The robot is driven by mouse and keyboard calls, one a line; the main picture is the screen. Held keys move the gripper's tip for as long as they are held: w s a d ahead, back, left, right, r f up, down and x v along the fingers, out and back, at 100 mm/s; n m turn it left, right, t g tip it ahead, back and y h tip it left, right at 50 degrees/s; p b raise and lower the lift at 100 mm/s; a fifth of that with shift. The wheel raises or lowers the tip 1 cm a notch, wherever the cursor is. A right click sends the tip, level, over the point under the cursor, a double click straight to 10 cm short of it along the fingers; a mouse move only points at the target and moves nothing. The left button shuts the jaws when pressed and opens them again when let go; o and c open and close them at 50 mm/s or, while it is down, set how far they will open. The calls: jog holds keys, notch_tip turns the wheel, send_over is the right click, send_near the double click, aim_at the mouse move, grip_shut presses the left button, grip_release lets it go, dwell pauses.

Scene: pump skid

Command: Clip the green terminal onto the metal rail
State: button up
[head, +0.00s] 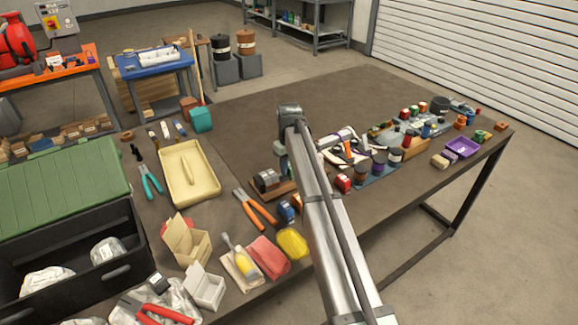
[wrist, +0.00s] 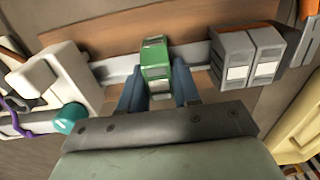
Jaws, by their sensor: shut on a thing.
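In the wrist view, the green terminal (wrist: 156,62) is between the two blue fingers of my gripper (wrist: 157,85), which is shut on it. The metal rail (wrist: 198,52) runs across behind the terminal on a brown wooden board (wrist: 110,38). The terminal overlaps the rail in this view; I cannot tell whether it is seated on it.
A white block (wrist: 65,80) stands close to the left of my gripper, with a teal round part (wrist: 70,118) near it. Orange-handled pliers (head: 255,207) and a cream tray (head: 190,173) lie left of my arm. Bare table lies behind the arm.

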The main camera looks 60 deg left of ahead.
jog(key=o, duration=1.1)
notch_tip(320, 180, up, 14)
jog(key=shift+f, duration=0.1)
